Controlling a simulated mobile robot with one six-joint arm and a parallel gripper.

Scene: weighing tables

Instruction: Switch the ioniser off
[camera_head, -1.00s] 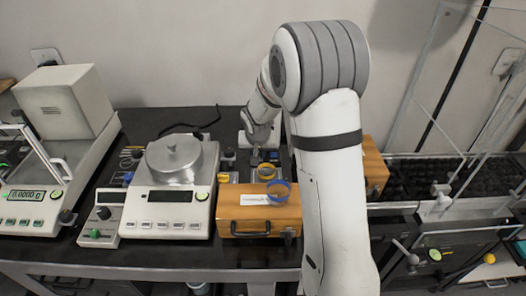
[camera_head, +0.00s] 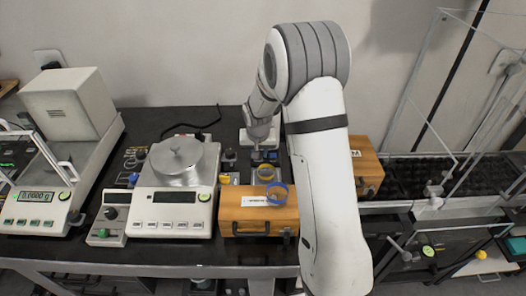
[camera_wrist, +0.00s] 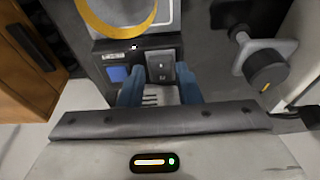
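My gripper (camera_wrist: 160,92) has two blue fingers, apart with nothing between them. In the wrist view they point at a dark control panel, which I take to be the ioniser (camera_wrist: 105,70). The panel carries a blue square, a small lit light and a grey rocker switch (camera_wrist: 159,67) with markings. The switch lies just beyond and between the fingertips; I cannot tell whether they touch the panel. Which way the switch is pressed is unclear. In the head view my arm and wrist hide much of this spot, and the fingers are hard to make out.
In the wrist view a dark knob (camera_wrist: 267,72) sits at right.

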